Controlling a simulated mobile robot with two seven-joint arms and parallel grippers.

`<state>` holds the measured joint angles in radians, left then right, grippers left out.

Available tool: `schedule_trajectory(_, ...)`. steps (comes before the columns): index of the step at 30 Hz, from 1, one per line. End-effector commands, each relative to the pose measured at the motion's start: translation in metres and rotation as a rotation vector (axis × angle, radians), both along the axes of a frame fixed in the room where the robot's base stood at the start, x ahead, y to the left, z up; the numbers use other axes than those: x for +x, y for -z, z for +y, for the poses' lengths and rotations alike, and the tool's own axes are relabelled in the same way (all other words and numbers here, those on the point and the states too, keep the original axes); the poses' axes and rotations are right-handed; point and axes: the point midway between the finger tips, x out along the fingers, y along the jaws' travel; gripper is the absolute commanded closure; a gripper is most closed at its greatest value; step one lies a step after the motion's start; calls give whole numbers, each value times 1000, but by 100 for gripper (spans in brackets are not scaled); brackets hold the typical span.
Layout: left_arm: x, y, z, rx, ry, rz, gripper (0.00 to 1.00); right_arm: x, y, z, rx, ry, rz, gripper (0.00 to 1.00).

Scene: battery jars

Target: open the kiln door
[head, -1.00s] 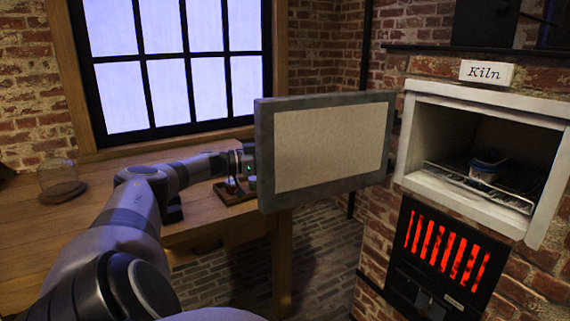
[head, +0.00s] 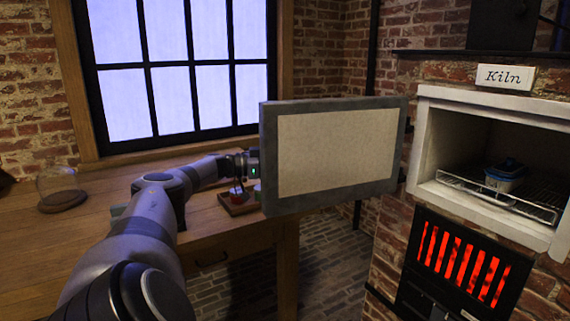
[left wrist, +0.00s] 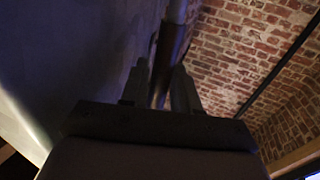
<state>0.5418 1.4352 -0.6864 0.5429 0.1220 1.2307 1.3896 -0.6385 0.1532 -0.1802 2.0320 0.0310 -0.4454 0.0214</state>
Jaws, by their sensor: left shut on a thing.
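The kiln door (head: 337,150), a grey-framed panel with a pale inner face, stands swung wide open to the left of the kiln (head: 428,146). The kiln's opening is uncovered and shows a wire rack with a small blue-and-white jar (head: 503,178). My left arm reaches to the door's far left edge, and its gripper is mostly hidden behind the door in the head view. In the left wrist view my left gripper (left wrist: 161,88) is shut around a dark bar, seemingly the door handle (left wrist: 168,60). My right gripper is not in view.
A wooden table (head: 100,235) under the window holds a glass dome (head: 60,188) and a small wooden tray (head: 236,206) with small items. Red glowing bars (head: 462,262) are below the kiln opening. Brick floor (head: 330,255) shows below the door.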

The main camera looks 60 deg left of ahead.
Motion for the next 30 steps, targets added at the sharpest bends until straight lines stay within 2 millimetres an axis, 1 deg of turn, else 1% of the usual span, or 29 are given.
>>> schedule_trajectory(3, 1, 0, -1, -2, 2, 0, 100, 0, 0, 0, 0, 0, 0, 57)
schedule_trajectory(4, 1, 0, -1, -2, 2, 0, 67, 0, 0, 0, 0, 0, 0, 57)
schedule_trajectory(5, 1, 1, -1, -2, 2, 0, 57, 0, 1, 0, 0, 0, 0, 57)
schedule_trajectory(6, 1, 0, -1, -2, 2, 0, 52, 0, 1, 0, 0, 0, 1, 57)
schedule_trajectory(15, 0, 0, 0, -1, 1, 1, 52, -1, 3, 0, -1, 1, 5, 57)
schedule_trajectory(19, -4, 1, 1, 1, 1, 3, 52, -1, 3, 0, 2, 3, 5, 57)
schedule_trajectory(23, -13, 2, 3, 1, 1, 7, 52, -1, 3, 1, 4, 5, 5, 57)
schedule_trajectory(30, -33, 1, 9, -1, 1, 9, 52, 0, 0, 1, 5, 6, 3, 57)
